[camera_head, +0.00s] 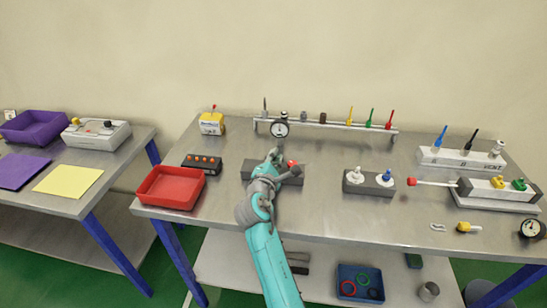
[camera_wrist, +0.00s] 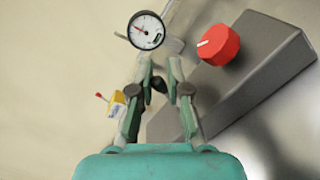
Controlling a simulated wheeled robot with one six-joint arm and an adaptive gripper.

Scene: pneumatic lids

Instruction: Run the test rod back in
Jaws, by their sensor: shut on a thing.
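The rod (camera_head: 435,183) with a red tip (camera_head: 412,181) sticks out to the left from the grey and white cylinder unit (camera_head: 492,193) on the right of the bench. My gripper (camera_head: 277,156) is well left of it, at a dark grey block (camera_head: 291,178) with a red knob. In the wrist view the red knob (camera_wrist: 219,45) has a white mark and stands right of my fingers (camera_wrist: 162,65), apart from them. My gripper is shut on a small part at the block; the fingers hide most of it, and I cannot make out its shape.
A rail (camera_head: 335,126) with a gauge (camera_head: 279,129) and coloured tools stands behind my gripper. A red tray (camera_head: 152,201) and a black box with orange buttons (camera_head: 201,162) are to the left.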

